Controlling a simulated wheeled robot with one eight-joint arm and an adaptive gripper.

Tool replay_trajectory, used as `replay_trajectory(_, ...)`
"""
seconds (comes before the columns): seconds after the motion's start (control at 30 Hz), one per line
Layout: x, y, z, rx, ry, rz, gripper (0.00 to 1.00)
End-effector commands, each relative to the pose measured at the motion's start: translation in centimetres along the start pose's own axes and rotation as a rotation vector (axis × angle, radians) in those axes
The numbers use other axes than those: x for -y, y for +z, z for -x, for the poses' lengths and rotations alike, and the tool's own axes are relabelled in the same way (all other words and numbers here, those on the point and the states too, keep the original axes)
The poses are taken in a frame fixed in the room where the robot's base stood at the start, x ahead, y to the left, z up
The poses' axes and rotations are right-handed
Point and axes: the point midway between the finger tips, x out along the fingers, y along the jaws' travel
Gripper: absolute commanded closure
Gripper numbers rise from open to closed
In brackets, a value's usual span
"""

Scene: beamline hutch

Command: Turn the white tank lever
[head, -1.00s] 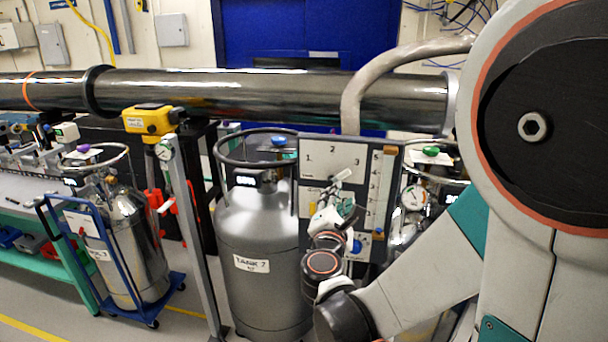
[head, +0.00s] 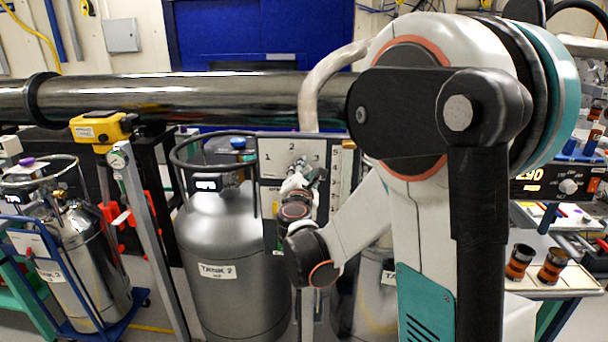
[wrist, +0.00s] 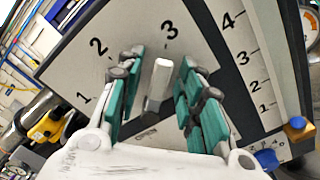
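The pale lever (wrist: 158,82) stands out from a light panel (wrist: 103,75) marked 1, 2 and 3, seen in the wrist view. Its upper end is between the 2 and the 3, closer to the 3. My gripper (wrist: 162,72) is open, with one teal-padded finger on each side of the lever and gaps visible on both sides. In the head view my gripper (head: 303,172) is in front of the same panel (head: 270,158), below its numbers. The lever is mostly hidden there by the gripper.
A scale (wrist: 245,60) with numbers and a blue knob (wrist: 295,124) are right of the lever. Tank 2 (head: 230,235) stands left of the panel. A big horizontal pipe (head: 200,95) runs behind. A bench with two dark cups (head: 520,262) is at the right.

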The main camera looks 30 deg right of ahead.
Motion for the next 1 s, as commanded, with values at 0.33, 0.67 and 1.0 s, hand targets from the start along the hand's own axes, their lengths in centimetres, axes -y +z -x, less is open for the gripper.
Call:
replay_trajectory(0.33,-0.02,0.02,-0.14,0.0,0.0,0.0,0.79)
replay_trajectory(0.67,-0.02,0.01,-0.12,0.0,0.0,0.002,1.0)
replay_trajectory(1.0,-0.57,-0.01,-0.11,0.0,0.0,0.109,1.0)
